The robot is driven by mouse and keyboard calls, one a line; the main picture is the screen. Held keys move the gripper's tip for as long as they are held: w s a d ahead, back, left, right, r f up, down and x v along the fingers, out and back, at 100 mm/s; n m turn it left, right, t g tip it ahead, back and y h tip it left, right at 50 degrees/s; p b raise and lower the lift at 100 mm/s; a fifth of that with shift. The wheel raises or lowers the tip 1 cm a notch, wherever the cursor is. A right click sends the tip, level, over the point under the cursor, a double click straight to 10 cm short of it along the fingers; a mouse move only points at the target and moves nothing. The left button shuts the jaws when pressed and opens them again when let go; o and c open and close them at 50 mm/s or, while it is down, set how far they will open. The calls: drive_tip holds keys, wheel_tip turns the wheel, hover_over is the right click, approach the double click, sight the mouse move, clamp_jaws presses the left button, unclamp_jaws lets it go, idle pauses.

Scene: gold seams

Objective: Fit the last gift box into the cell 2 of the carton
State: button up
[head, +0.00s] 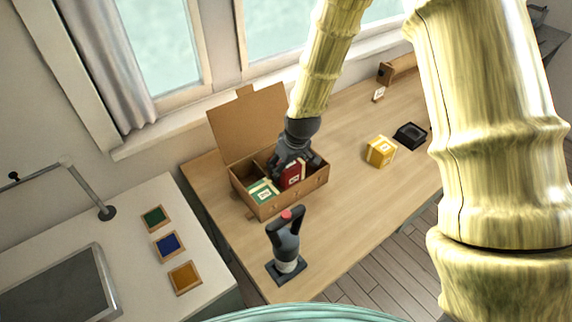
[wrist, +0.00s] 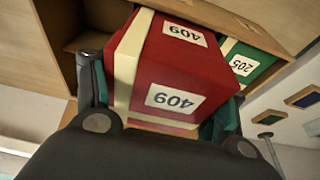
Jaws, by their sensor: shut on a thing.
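My gripper (head: 291,160) is shut on a red gift box (head: 292,174) with cream edging; in the wrist view the box (wrist: 178,75) bears white labels reading 409. It is at the middle of the open brown carton (head: 300,196); I cannot tell how far it is inside. A green gift box (head: 262,191) lies in the carton's left cell; its label reads 205 in the wrist view (wrist: 243,62). The wrist view shows an empty cell (wrist: 103,14) on the other side of the red box. My gripper hides part of the carton's inside.
The carton's lid (head: 250,125) stands open at the back. A dark handled tool on a stand (head: 287,245) is in front of the carton. A yellow box (head: 380,150) and a black tray (head: 409,135) are to the right. Coloured squares (head: 169,244) lie on the left desk.

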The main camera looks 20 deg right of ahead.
drive_tip(key=shift+f+b, duration=0.45)
drive_tip(key=shift+f, duration=0.45)
drive_tip(key=o, duration=1.5)
drive_tip(key=shift+o, duration=0.3)
drive_tip(key=shift+r, duration=0.1)
drive_tip(key=shift+r+p, duration=2.85)
drive_tip(key=shift+r, duration=1.05)
